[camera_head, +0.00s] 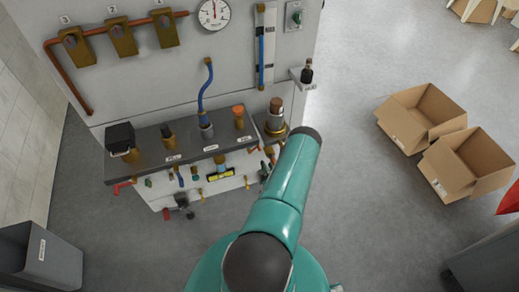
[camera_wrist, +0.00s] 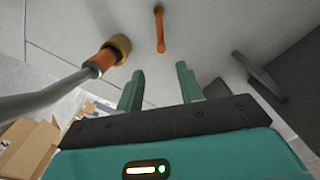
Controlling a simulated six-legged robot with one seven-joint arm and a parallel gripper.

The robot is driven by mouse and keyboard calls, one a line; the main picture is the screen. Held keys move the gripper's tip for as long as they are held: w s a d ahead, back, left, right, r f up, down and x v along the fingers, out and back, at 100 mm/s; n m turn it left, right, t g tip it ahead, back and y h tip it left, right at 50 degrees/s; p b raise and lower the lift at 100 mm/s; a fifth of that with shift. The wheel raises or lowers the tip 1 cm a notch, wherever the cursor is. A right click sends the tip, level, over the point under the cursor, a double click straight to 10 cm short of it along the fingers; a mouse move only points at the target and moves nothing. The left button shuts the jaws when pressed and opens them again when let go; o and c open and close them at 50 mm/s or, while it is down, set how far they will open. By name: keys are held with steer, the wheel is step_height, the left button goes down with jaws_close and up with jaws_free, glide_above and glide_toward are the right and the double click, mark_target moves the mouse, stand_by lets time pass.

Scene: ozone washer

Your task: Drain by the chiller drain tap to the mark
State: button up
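In the wrist view my gripper (camera_wrist: 160,90) has its two green fingers apart with nothing between them. A small orange lever (camera_wrist: 159,30) with a brass-coloured top hangs from a pale panel, beyond the finger gap and apart from the fingers. I cannot tell whether it is the chiller drain tap. In the head view a clear upright tube (camera_head: 262,50) on the panel shows a blue column; its mark is too small to make out. Several small taps (camera_head: 222,172) sit under the grey shelf. My arm hides the area at its end, and my gripper does not show clearly there.
In the wrist view a grey rod with an orange and brass fitting (camera_wrist: 108,55) is left of the fingers, and a dark plate (camera_wrist: 258,72) is to the right. The grey shelf (camera_head: 140,165) juts out. Open cardboard boxes (camera_head: 425,115) stand right; a grey bin (camera_head: 45,262) stands left.

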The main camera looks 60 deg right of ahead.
mark_target(260, 149)
steer(key=x, duration=1)
steer(key=shift+w, duration=0.25)
jaws_close()
